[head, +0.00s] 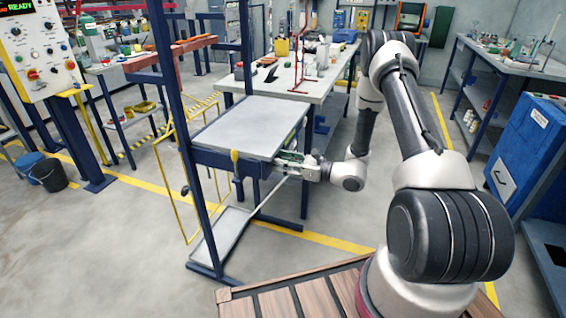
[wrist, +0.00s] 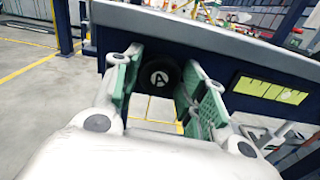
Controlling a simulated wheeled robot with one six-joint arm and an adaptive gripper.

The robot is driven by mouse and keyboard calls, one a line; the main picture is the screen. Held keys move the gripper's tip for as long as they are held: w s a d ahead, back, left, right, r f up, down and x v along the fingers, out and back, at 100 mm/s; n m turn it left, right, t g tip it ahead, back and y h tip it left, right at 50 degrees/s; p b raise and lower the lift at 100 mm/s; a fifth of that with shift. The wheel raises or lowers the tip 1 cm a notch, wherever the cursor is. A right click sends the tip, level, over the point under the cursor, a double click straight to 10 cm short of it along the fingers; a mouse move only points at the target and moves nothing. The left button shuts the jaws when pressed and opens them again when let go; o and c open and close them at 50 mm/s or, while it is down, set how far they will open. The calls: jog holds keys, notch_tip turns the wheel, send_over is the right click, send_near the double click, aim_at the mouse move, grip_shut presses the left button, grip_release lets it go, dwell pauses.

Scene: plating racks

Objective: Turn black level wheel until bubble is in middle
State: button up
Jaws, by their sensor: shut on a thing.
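The black level wheel (wrist: 158,77), marked with a white A, is on the front edge of the rack shelf (wrist: 215,38). My gripper (wrist: 165,92) has its green-padded fingers on either side of the wheel, shut on it. A yellow-green level vial (wrist: 268,90) with dark marks is on the shelf front to the right of the wheel. In the head view, my gripper (head: 290,157) reaches the front edge of the grey-topped shelf (head: 248,126). The wheel is hidden there.
A blue rack post (head: 176,110) stands left of the shelf, with a yellow rail frame (head: 160,165) beyond it. A lower tray (head: 222,236) is below. A workbench (head: 330,88) with tools is behind. Open floor lies at the left, with two buckets (head: 50,172).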

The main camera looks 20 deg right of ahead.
jog(key=shift+n, duration=1.6)
jog(key=o, duration=1)
jog(key=shift+o, duration=0.2)
jog(key=v, duration=1.2)
